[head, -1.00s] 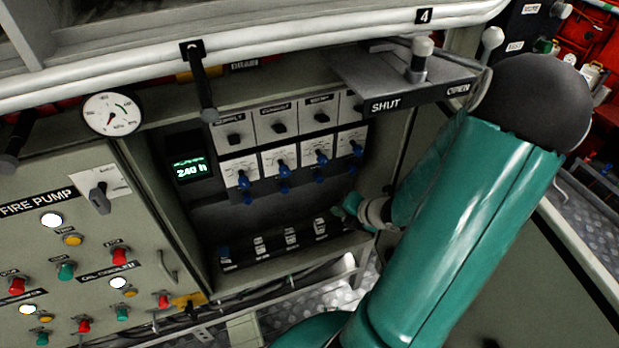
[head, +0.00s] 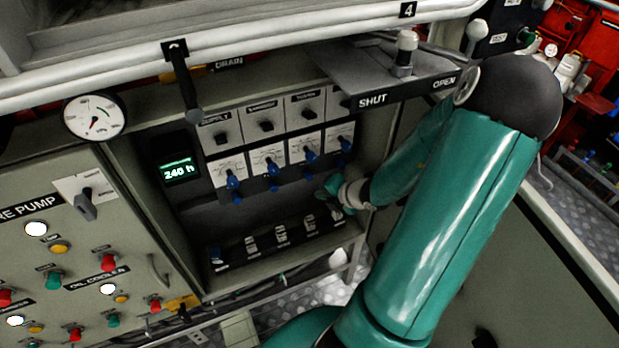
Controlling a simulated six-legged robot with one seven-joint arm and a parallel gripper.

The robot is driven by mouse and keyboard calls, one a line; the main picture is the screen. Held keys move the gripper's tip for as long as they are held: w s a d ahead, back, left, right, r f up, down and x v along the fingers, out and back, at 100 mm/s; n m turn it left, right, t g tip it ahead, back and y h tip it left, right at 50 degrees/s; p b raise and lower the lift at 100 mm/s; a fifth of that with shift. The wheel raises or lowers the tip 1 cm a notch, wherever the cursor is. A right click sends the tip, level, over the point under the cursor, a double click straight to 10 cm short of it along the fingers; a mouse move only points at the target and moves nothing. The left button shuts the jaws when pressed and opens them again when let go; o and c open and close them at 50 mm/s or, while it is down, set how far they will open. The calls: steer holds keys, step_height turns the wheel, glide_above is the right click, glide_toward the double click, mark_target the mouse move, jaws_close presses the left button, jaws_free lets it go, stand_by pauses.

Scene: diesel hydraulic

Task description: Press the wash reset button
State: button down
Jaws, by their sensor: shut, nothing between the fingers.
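I cannot read a wash reset label anywhere, so I cannot tell which control is that button. The recessed panel holds a row of blue levers (head: 271,182), dark knobs on white plates (head: 266,126) above them, and a bottom row of small pale switches (head: 281,236) whose labels are too small to read. My gripper (head: 328,190) is small and partly hidden by its wrist. It is shut and empty, in front of the recess's right part, below the rightmost lever and above the right end of the switch row. I cannot tell if it touches anything.
A lit display (head: 178,172) reads about 240 h. A FIRE PUMP panel with coloured buttons (head: 108,262) is at left, under a round gauge (head: 95,117). A SHUT/OPEN shelf with an upright lever (head: 404,52) overhangs the recess. A pale pipe (head: 250,45) crosses above.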

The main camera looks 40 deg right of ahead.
steer(key=shift+w+d, duration=0.3)
steer(key=shift+w, duration=0.65)
steer(key=shift+w+d, duration=0.3)
steer(key=shift+w, duration=0.65)
stand_by(0.5)
steer(key=shift+w+d, duration=0.1)
steer(key=shift+w, duration=0.3)
steer(key=shift+w+d, duration=0.15)
steer(key=shift+w, duration=0.35)
stand_by(0.7)
steer(key=shift+s, duration=0.15)
steer(key=shift+s+a, duration=0.25)
steer(key=shift+s, duration=0.5)
steer(key=shift+s, duration=0.1)
steer(key=s, duration=0.2)
steer(key=s+a, duration=0.1)
steer(key=s, duration=0.1)
steer(key=shift+s+a, duration=0.2)
steer(key=shift+s, duration=0.15)
